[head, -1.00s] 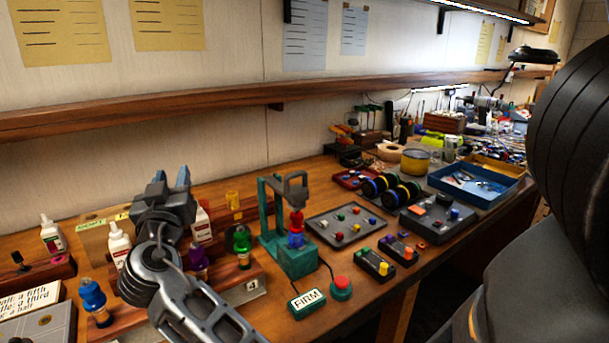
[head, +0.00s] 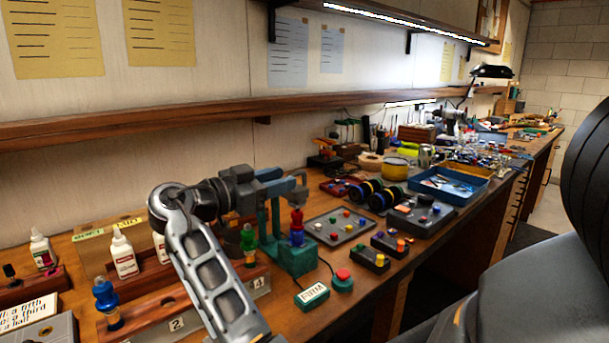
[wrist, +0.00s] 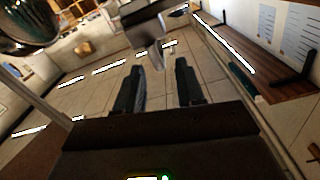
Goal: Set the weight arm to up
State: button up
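A teal press stand (head: 298,262) stands on the bench in the middle of the head view. A grey arm (head: 302,192) at its top, which looks like the weight arm, is partly hidden by my gripper. A red piece (head: 297,216) sits above a blue piece (head: 297,238) under it. My gripper (head: 283,181) is level with the stand's top, with its blue-grey fingers pointing right at the grey arm. In the wrist view, the fingers (wrist: 158,84) are apart with nothing between them. The grey arm (wrist: 148,28) shows just beyond their tips. I cannot tell if they touch.
A FIRM sign (head: 312,295) and a red button (head: 342,276) lie in front of the stand. A grey tray of coloured pieces (head: 340,227) is to its right. A green bottle-shaped piece (head: 248,240) and a wooden rack (head: 165,308) are at left. A shelf (head: 150,131) runs behind.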

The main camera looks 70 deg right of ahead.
aim_at(301, 172)
jog(key=p+x, duration=0.1)
jog(key=x, duration=0.5)
jog(key=shift+s+d+p, duration=0.1)
jog(key=shift+d+p, duration=0.1)
jog(key=shift+p, duration=0.15)
jog(key=shift+c, duration=0.4)
grip_shut()
